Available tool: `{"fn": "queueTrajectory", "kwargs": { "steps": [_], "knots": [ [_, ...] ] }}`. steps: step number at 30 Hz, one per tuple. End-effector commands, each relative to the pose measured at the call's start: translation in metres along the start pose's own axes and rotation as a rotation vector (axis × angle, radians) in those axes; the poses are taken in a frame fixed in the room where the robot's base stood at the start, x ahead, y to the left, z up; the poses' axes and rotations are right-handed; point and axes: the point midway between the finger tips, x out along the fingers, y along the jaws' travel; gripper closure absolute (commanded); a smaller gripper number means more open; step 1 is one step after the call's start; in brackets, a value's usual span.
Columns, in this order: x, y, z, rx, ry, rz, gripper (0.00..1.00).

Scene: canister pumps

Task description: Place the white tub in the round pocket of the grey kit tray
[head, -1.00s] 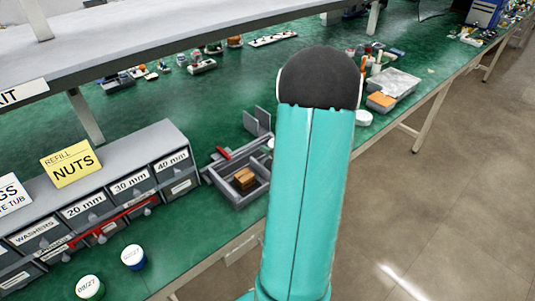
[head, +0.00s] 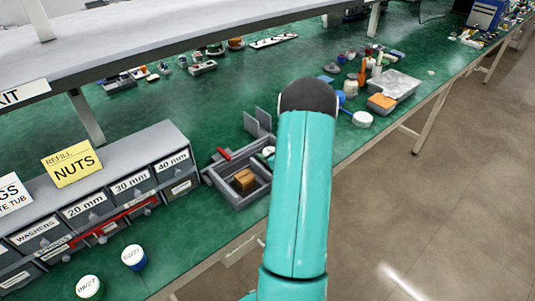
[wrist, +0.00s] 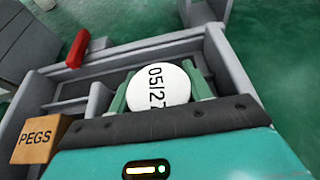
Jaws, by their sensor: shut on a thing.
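The white tub, its lid marked 05/27 (wrist: 158,86), is between the green fingers of my gripper (wrist: 157,92) in the wrist view. My gripper is shut on it. The tub is over the grey kit tray (wrist: 215,45), close to its inner walls; I cannot tell whether it touches the tray floor. In the head view the tray (head: 238,206) is on the green bench left of my arm, which hides most of my gripper. I cannot make out the round pocket. A wooden block marked PEGS (wrist: 36,139) sits in a tray compartment.
Grey drawers (head: 100,200) are left of the tray. Two white-lidded tubs, one blue (head: 134,257) and one green (head: 90,287), stand in front of the drawers. A grey bin (head: 395,88) and small items are at the right.

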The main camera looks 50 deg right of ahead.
Motion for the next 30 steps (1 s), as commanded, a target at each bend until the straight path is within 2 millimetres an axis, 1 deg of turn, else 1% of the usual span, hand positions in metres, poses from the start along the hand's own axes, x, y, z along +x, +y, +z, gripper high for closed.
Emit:
{"fn": "queueTrajectory", "kwargs": {
  "steps": [6, 7, 10, 18, 21, 23, 26, 30],
  "knots": [
    [0.001, 0.0, -0.003, 0.001, 0.001, 0.0, 0.75],
    [0.001, 0.0, -0.003, 0.001, 0.001, 0.0, 0.49],
    [0.001, 0.0, -0.003, 0.0, 0.001, 0.0, 0.29],
    [0.0, 0.0, -0.002, 0.0, 0.001, 0.0, 0.29],
    [-0.002, 0.0, 0.001, -0.001, 0.0, -0.001, 0.29],
    [-0.008, -0.001, 0.001, 0.0, 0.001, -0.001, 0.29],
    [-0.023, -0.001, 0.0, 0.0, 0.002, -0.004, 0.29],
    [-0.053, -0.001, 0.001, 0.0, 0.001, -0.004, 0.29]
  ]
}}
